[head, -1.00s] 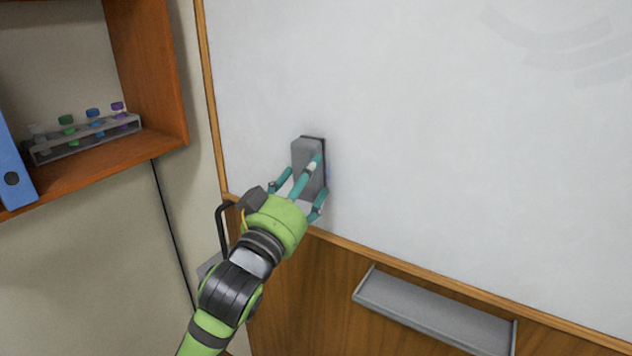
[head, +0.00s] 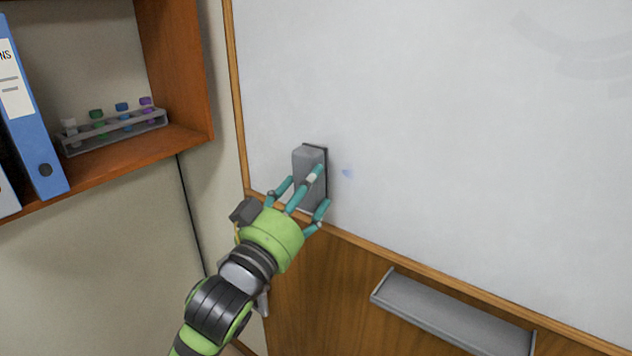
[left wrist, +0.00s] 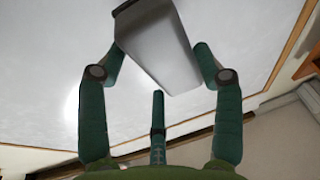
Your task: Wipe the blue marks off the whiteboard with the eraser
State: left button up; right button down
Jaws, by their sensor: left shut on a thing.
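The whiteboard (head: 440,120) fills the right of the head view. A small faint blue mark (head: 347,171) shows on it just right of the eraser. The grey eraser (head: 309,160) stands upright at the board's lower left, its dark pad side toward the board; I cannot tell if it touches. My left gripper (head: 303,190) is shut on the eraser with its teal fingers. The left wrist view shows the grey eraser (left wrist: 158,42) between the fingers. My right gripper is not in view.
A grey tray (head: 455,318) is fixed on the wood panel below the board. A wooden shelf (head: 180,140) at the left holds a rack of capped tubes (head: 115,130) and a blue binder (head: 38,140). The board right of the mark is unobstructed.

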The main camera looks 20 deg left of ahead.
aim_at(322, 180)
pick_arm(q)
jog(key=shift+s+a, duration=0.2)
jog(key=shift+s, duration=0.4)
jog(key=s, duration=0.1)
jog(key=s+a+p, duration=0.1)
jog(key=s, duration=0.1)
jog(key=shift+w, duration=0.15)
dwell(0.4)
jog(key=shift+m+h, duration=0.3)
jog(key=shift+h, duration=0.2)
jog(key=shift+w+d+p, duration=0.25)
jog(key=shift+w+d, duration=0.1)
jog(key=shift+w, duration=0.7)
jog(key=shift+w+d+p, duration=0.3)
jog(key=shift+w+d, duration=0.1)
jog(key=shift+w, duration=0.65)
jog(key=shift+w+d+p, duration=0.25)
jog(key=shift+w+d, duration=0.1)
jog(key=shift+w, duration=0.7)
jog(key=shift+w+d, duration=0.2)
jog(key=shift+w, duration=0.3)
jog(key=shift+w+d, duration=0.15)
jog(key=shift+w, duration=0.3)
